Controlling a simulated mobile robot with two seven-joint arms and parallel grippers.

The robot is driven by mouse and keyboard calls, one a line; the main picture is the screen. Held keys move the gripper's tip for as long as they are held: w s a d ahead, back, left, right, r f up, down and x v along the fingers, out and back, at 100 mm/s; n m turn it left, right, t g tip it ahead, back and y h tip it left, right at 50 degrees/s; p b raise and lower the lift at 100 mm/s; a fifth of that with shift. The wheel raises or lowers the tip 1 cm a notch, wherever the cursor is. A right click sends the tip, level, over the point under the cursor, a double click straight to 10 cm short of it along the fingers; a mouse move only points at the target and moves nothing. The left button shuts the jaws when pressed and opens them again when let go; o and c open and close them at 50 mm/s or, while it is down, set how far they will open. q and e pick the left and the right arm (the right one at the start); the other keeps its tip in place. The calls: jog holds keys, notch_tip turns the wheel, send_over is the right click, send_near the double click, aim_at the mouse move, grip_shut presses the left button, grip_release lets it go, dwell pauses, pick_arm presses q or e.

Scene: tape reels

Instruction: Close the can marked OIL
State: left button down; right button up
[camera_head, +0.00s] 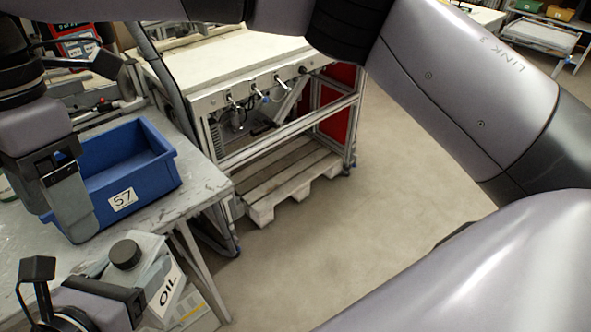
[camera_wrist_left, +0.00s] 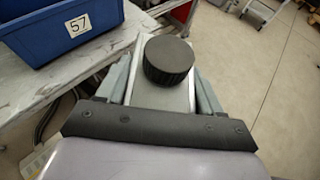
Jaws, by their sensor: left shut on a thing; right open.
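The OIL can (camera_head: 168,287) is a grey can with a white label reading OIL and a black round cap (camera_head: 125,254) on its top. My left gripper (camera_head: 148,268) is shut on the can, low in the head view. In the left wrist view the can (camera_wrist_left: 160,98) lies between my two fingers, with the cap (camera_wrist_left: 168,60) on it; how tight the cap sits I cannot tell. My right gripper (camera_head: 72,215) is open and empty, pointing down by the front of the blue bin, left of and above the can in the picture.
The blue bin (camera_head: 150,165) marked 57 stands on the grey worktable (camera_head: 205,188), behind the can. A white-topped bench (camera_head: 225,60) with a pallet (camera_head: 290,180) beneath stands further back. The floor to the right is clear. My own arm covers much of the right side.

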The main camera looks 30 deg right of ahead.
jog(key=s+a+r+n+g+y, duration=0.35)
jog(key=a+g+y, duration=0.4)
jog(key=y, duration=0.45)
jog(key=w+d+f+m+t+y, duration=0.1)
jog(key=w+d+m+t+y, duration=0.35)
jog(key=w+m+t, duration=0.2)
jog(key=w+d+f+m+t+y, duration=0.1)
jog(key=w+d+m+t+y, duration=0.2)
jog(key=w+m+t+y, duration=0.35)
jog(key=w+d+f+m+t+h, duration=0.1)
jog(key=d+f+m+t+h, duration=0.55)
jog(key=f, duration=0.35)
jog(key=w+d+f+m+t+h, duration=0.1)
jog(key=d+f+m+t+h, duration=0.6)
jog(key=f, duration=0.4)
jog(key=s+d+f+g+h, duration=0.3)
jog(key=s+d+f, duration=0.4)
jog(key=s+f, duration=0.3)
jog(key=s+d+f+g+h, duration=0.4)
jog(key=s+d+f+h, duration=0.2)
jog(key=s+f, duration=0.4)
jog(key=shift+s+d+f+n, duration=0.25)
jog(key=shift+d+f+n, duration=0.05)
jog(key=shift+d+f, duration=0.35)
jog(key=shift+a, duration=0.1)
